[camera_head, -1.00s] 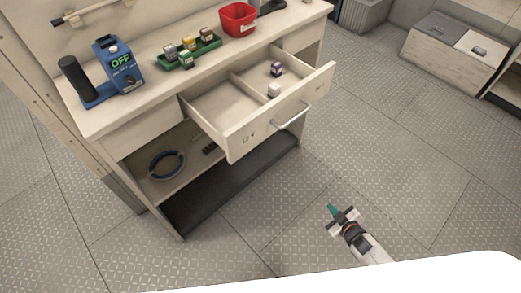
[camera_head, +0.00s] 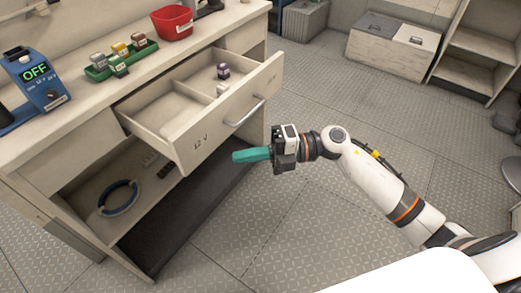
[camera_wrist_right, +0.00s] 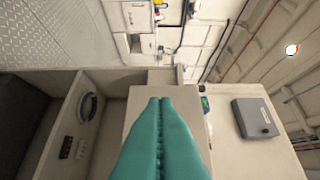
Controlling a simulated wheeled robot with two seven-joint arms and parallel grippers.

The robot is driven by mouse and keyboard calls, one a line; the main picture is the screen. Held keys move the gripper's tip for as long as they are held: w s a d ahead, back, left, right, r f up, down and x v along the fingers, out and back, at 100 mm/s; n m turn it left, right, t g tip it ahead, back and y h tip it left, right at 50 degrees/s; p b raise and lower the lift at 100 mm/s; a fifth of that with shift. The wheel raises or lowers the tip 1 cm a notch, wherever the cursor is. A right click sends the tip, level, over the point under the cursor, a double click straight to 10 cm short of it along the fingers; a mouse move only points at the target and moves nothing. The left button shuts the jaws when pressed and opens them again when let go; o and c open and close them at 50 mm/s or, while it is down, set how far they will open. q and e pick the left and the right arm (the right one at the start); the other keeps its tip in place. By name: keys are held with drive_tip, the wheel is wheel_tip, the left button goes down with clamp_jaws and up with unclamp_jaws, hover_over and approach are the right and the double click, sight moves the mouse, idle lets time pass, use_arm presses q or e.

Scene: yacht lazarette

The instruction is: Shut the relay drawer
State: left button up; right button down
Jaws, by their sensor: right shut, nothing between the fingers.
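The relay drawer (camera_head: 200,139) stands open from the bench in the head view. Its front carries a "12 V" label and a bar handle (camera_head: 245,111). A dark purple relay (camera_head: 223,71) and a white one (camera_head: 222,89) are in its right compartment; the left compartment looks empty. My right gripper (camera_head: 238,156) is shut and empty, its teal fingers pointing left, just in front of the drawer front and below the handle in the picture. In the right wrist view the shut fingers (camera_wrist_right: 160,140) overlap a pale panel, probably the drawer front; contact cannot be told. My left gripper is out of view.
On the benchtop are a green tray (camera_head: 98,75) with several relays, a red bin (camera_head: 171,23) and a blue device (camera_head: 37,80) reading "OFF". A blue ring (camera_head: 118,198) lies on the shelf below.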

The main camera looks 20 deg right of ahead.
sight(193, 152)
drive_tip(key=w+a, duration=0.1)
drive_tip(key=a, duration=0.1)
drive_tip(key=w+a, duration=0.1)
drive_tip(key=a, duration=0.1)
drive_tip(key=w+a, duration=0.1)
drive_tip(key=a, duration=0.1)
drive_tip(key=shift+w, duration=0.2)
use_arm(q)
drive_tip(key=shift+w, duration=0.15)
use_arm(e)
drive_tip(key=shift+w+a, duration=0.3)
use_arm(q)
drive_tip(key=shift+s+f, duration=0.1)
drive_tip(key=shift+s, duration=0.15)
use_arm(e)
drive_tip(key=shift+w, duration=0.1)
